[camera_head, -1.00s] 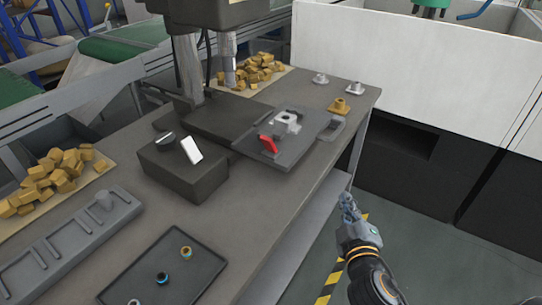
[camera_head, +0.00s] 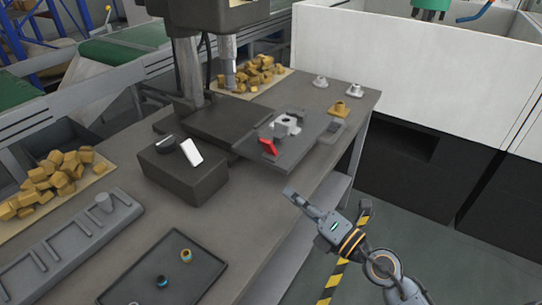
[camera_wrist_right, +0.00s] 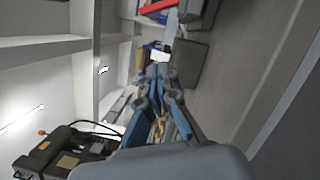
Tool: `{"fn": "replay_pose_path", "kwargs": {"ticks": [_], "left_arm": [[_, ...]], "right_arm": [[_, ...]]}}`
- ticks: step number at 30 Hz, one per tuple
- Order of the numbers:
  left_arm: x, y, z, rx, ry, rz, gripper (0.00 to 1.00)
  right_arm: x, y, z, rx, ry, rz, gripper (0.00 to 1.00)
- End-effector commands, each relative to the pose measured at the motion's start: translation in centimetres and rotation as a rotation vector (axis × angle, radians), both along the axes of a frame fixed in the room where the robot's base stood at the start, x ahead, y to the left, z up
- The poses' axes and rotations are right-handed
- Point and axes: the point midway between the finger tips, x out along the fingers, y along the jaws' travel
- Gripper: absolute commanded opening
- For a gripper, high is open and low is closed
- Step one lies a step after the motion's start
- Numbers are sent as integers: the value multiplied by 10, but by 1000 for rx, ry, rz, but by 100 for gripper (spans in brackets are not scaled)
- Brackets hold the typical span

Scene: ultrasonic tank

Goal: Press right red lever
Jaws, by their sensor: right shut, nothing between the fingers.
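The red lever (camera_head: 269,146) stands on a dark grey fixture plate (camera_head: 295,155) on the table, beside a light grey clamp block (camera_head: 286,125). My right gripper (camera_head: 290,192) is in front of the lever and nearer the camera, near the table's right edge, apart from the lever. Its fingers are together and empty, pointing up and left. In the right wrist view, my right gripper (camera_wrist_right: 168,72) shows with its fingers close together, and a red piece that may be the lever (camera_wrist_right: 158,6) is cut off at the top edge. My left gripper is not in view.
A dark box with a white switch (camera_head: 190,152) stands left of the lever. A press column (camera_head: 187,68) stands behind it. A dark tray (camera_head: 165,272) with small rings lies at the front. Brass blocks (camera_head: 62,172) are heaped left. The table's near right strip is clear.

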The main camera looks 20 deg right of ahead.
Motion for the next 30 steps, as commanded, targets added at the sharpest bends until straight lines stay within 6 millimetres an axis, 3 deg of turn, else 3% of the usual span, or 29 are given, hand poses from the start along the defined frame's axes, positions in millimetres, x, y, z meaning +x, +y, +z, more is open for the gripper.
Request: {"fn": "replay_pose_path", "kwargs": {"ticks": [6, 11, 23, 30], "left_arm": [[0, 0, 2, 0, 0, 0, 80], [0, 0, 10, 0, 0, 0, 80], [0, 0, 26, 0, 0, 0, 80], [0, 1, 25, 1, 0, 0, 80]], "right_arm": [[3, 1, 2, 3, -2, -1, 0], [18, 8, 6, 4, -4, -1, 0], [90, 43, 15, 5, -3, 0, 0], [108, 20, 27, 0, -2, -2, 0]]}}
